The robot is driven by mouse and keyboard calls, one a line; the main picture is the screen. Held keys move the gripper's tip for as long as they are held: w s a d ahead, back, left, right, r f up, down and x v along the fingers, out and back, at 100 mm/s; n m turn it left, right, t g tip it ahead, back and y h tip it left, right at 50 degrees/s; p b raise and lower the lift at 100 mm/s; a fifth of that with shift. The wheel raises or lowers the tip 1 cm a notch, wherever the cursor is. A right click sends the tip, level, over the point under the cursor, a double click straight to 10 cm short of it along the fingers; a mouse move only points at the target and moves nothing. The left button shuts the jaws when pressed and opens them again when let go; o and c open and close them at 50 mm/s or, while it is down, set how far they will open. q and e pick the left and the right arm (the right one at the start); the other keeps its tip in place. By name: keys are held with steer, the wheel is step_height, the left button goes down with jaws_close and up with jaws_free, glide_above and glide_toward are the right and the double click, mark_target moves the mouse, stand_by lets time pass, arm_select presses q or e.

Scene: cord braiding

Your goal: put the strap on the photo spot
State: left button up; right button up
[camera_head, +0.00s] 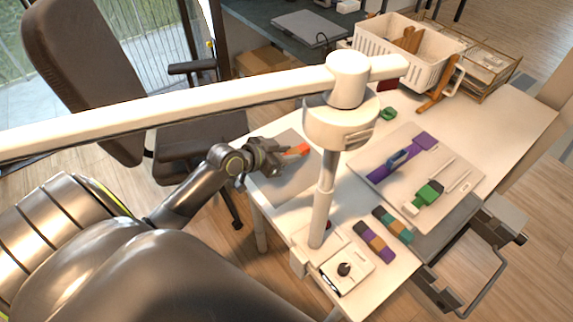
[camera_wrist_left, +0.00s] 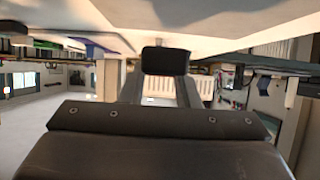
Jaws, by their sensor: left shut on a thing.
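My left gripper (camera_head: 280,154) is shut on a small orange piece, seemingly the strap (camera_head: 299,150), which sticks out to the right of the fingers. It is over or at the edge of a grey mat (camera_head: 290,183), seemingly the photo spot, at the table's left corner. I cannot tell whether the orange piece touches the mat. In the left wrist view, a dark block (camera_wrist_left: 166,60) shows between the finger parts; the orange piece cannot be made out there. My right gripper is not in view.
A white lamp post (camera_head: 322,205) and its long arm (camera_head: 200,105) stand close right of the gripper. A pale board (camera_head: 440,160) holds purple and green pieces. Striped strips (camera_head: 374,240) lie in front. A white basket (camera_head: 385,42) is at the back. An office chair (camera_head: 85,60) stands left.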

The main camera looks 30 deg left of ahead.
mark_target(287, 172)
arm_select(q)
steer(key=shift+f, duration=2.35)
steer(key=shift+f+b, duration=0.15)
steer(key=shift+b, duration=0.2)
steer(key=o, duration=1)
steer(key=shift+c, duration=0.2)
steer(key=shift+r+p, duration=0.3)
steer(key=v, duration=1.2)
steer(key=shift+s+f, duration=0.1)
steer(key=shift+f, duration=0.05)
